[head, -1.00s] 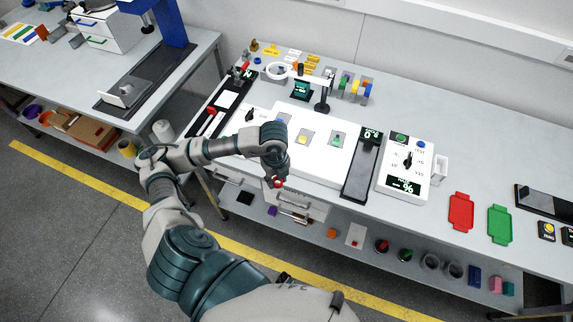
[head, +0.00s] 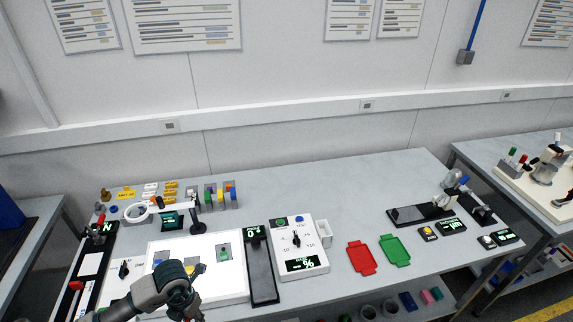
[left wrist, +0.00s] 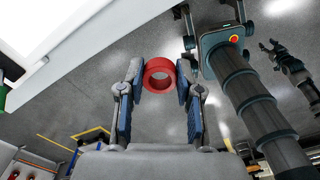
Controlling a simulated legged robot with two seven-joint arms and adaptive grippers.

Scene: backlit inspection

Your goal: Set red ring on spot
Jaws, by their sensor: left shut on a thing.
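The red ring (left wrist: 159,74) sits between the two fingers of my left gripper (left wrist: 159,82) in the left wrist view, touching both pads, with its hole visible. Grey floor shows behind it. In the head view my left gripper (head: 190,310) is at the bottom edge, in front of the white lit panel (head: 205,285); I cannot make out the ring there. Pieces in blue, yellow (head: 190,268) and green (head: 223,253) sit on grey tiles on the panel. I cannot tell which mark is the spot. My right gripper (left wrist: 271,47) shows small in the left wrist view, its fingers apart.
A magnifier ring lamp (head: 136,212) stands behind the panel. A black strip device (head: 262,275) and a white dial box (head: 300,250) stand to its right. Red (head: 361,258) and green (head: 394,250) trays lie further right, with bare tabletop behind them.

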